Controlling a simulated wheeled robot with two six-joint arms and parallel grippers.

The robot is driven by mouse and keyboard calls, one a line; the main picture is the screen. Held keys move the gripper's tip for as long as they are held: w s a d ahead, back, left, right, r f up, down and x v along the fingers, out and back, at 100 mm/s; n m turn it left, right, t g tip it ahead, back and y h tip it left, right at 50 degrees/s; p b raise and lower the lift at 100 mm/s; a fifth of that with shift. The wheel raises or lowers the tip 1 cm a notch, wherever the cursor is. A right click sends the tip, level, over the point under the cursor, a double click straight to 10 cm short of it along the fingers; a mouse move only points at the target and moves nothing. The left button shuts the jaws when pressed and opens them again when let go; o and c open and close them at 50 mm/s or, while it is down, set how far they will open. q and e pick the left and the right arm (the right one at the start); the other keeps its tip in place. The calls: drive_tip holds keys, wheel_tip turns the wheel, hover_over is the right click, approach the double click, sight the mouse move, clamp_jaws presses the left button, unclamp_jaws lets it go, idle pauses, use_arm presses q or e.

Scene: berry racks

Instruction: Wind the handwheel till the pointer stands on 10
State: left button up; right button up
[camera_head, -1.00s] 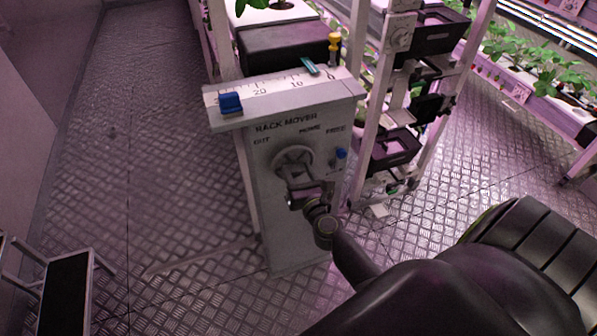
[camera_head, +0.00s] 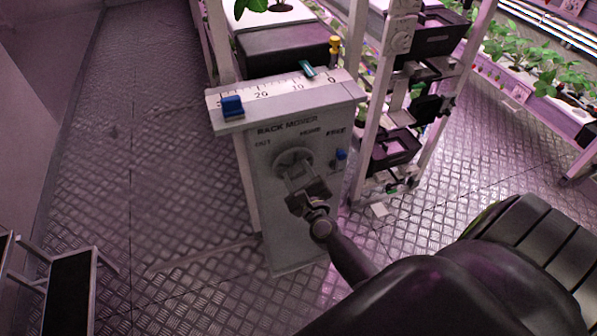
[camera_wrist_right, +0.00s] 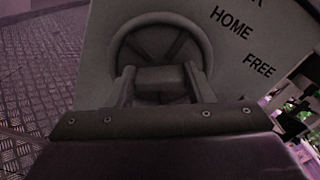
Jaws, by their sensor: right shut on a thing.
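The grey handwheel (camera_head: 292,158) sits on the front of the rack mover post (camera_head: 290,225). My right gripper (camera_head: 300,182) is shut on the handwheel; the wrist view shows the fingers (camera_wrist_right: 160,85) on either side of a block at the wheel's middle, with the round rim (camera_wrist_right: 122,40) behind. On top is a white scale (camera_head: 270,90) reading 20, 10, 0 from left to right. The teal pointer (camera_head: 307,69) stands between 10 and 0. A blue block (camera_head: 232,106) sits at the scale's left end. My left gripper is not in view.
A small blue lever (camera_head: 341,154) is right of the wheel, by the word FREE. A rack with black trays (camera_head: 395,150) stands close on the right. A black-topped step (camera_head: 68,300) is at lower left. The patterned floor between is clear.

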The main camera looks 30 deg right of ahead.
drive_tip(key=n+p, duration=0.1)
drive_tip(key=n, duration=0.2)
drive_tip(key=shift+a+n, duration=0.1)
drive_tip(key=shift+n, duration=0.3)
drive_tip(key=n+p, duration=0.1)
drive_tip(key=n, duration=0.2)
drive_tip(key=shift+f+n, duration=0.1)
drive_tip(key=shift+n, duration=0.2)
drive_tip(key=n+p, duration=0.2)
drive_tip(key=n, duration=0.4)
drive_tip(key=shift+f, duration=0.1)
drive_tip(key=n+p, duration=0.3)
drive_tip(key=n, duration=0.3)
drive_tip(key=shift+f+n, duration=0.15)
drive_tip(key=shift+n, duration=0.25)
drive_tip(key=n+p, duration=0.2)
drive_tip(key=n, duration=0.3)
drive_tip(key=shift+f, duration=0.15)
drive_tip(key=shift+n, duration=0.3)
drive_tip(key=shift+s, duration=0.1)
drive_tip(key=o, duration=1)
drive_tip(key=shift+c, duration=0.2)
